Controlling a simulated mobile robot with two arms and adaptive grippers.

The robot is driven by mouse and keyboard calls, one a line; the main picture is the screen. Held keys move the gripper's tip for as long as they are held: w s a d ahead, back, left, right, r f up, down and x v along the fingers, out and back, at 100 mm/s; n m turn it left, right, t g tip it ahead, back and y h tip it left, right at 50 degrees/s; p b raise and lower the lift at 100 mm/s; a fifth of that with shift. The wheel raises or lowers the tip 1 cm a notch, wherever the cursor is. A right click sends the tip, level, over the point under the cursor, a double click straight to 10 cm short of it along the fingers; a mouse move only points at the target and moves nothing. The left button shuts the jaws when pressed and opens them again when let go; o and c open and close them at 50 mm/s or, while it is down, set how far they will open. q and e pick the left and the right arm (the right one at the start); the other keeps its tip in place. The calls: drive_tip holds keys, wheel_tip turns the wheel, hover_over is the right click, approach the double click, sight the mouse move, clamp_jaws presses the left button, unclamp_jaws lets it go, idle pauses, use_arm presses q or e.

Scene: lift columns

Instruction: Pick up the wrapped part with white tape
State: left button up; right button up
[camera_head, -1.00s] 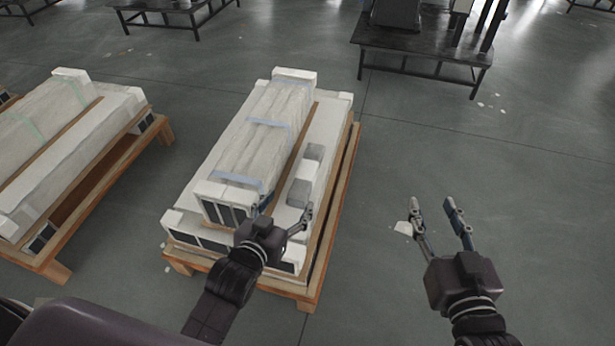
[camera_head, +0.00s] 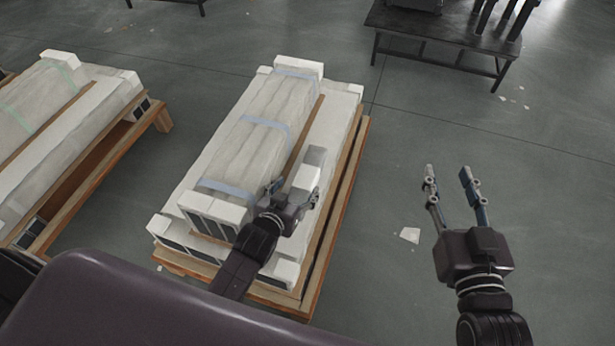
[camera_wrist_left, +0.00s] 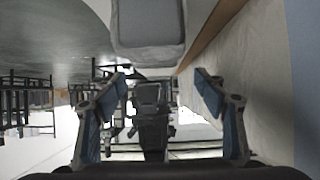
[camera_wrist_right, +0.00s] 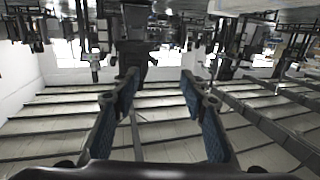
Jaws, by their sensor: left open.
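The wrapped part (camera_head: 304,178), grey with a white band of tape around its middle, lies on the white packing along the right side of the middle pallet's load. My left gripper (camera_head: 295,189) is open at the part's near end, one finger to each side, and hides that end. In the left wrist view, a grey block (camera_wrist_left: 148,35), likely the part, shows at the top beyond the open fingers (camera_wrist_left: 160,80). I cannot tell whether they touch it. My right gripper (camera_head: 449,178) is open and empty over the floor, right of the pallet.
A long wrapped bundle (camera_head: 250,135) with blue straps lies left of the part on the same wooden pallet (camera_head: 352,165). Another loaded pallet (camera_head: 90,165) stands at the left. A dark table (camera_head: 440,45) stands at the back right. The floor right of the pallet is mostly clear.

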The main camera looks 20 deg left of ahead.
sight(305, 178)
use_arm(q)
drive_tip(key=shift+b+x, duration=0.35)
drive_tip(key=shift+x, duration=0.7)
drive_tip(key=shift+w+d+f+b, duration=0.15)
drive_tip(key=shift+w+f+b, duration=0.05)
drive_tip(key=shift+w+b, duration=0.2)
drive_tip(key=shift+w+d+f+b, duration=0.1)
drive_tip(key=shift+w+f+b, duration=0.15)
drive_tip(key=shift+w, duration=0.3)
drive_tip(key=b+x, duration=0.1)
drive_tip(key=x, duration=0.1)
drive_tip(key=shift+w+d, duration=0.1)
drive_tip(key=shift+w, duration=0.3)
drive_tip(key=c, duration=1.7)
clamp_jaws()
use_arm(e)
drive_tip(key=s+r+t+y, duration=0.1)
drive_tip(key=s+r+t, duration=0.2)
drive_tip(key=r, duration=0.5)
drive_tip(key=s+r+t+y, duration=0.2)
drive_tip(key=r+t, duration=0.4)
drive_tip(key=r, duration=0.3)
drive_tip(key=shift+s+a+y, duration=0.3)
drive_tip(key=shift+s, duration=0.2)
use_arm(q)
drive_tip(key=shift+r, duration=0.1)
